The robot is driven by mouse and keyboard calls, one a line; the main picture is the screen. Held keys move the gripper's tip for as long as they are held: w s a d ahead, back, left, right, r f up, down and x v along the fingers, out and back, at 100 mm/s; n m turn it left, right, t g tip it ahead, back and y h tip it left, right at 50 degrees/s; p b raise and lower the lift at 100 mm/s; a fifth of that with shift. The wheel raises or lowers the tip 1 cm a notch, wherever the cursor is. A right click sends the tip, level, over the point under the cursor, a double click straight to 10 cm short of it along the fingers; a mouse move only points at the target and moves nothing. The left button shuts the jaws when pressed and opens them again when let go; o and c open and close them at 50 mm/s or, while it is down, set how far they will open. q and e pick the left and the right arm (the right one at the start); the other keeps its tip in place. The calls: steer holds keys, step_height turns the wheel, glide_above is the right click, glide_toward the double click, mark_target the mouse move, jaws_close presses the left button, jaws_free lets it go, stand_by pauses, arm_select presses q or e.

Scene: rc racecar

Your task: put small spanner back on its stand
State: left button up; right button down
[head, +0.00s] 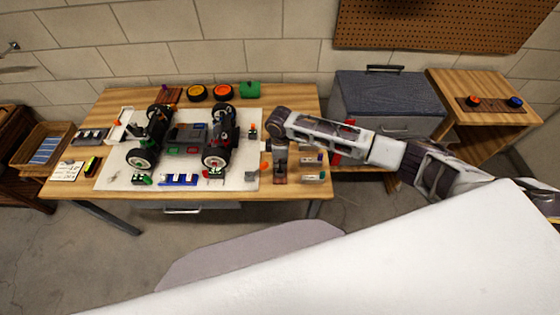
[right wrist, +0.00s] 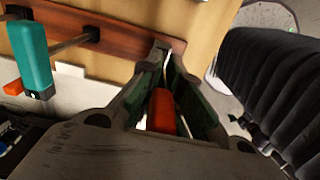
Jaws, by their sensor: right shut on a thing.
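My right gripper (head: 280,172) is over the right end of the workbench, pointing down. In the right wrist view its fingers (right wrist: 165,75) are shut on an orange-handled tool (right wrist: 162,112), which I take to be the small spanner. A pale metal part shows between the fingertips beyond the handle; the tool's far end is mostly hidden. A reddish-brown wooden rail (right wrist: 110,27) with dark holders runs just beyond the fingertips and looks like the stand. Whether the tool touches it I cannot tell. My left gripper is out of view.
A teal-handled tool (right wrist: 30,55) is by the rail, left of the fingers. On the workbench (head: 75,188), a partly built racecar (head: 185,138) stands on a white mat (head: 240,178). A grey cabinet (head: 385,95) and wooden side table (head: 470,85) stand to the right.

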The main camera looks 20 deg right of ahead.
steer(key=c, duration=1.5)
jaws_free()
steer(key=shift+r, duration=0.15)
steer(key=shift+r, duration=3.85)
steer(key=shift+a, duration=0.15)
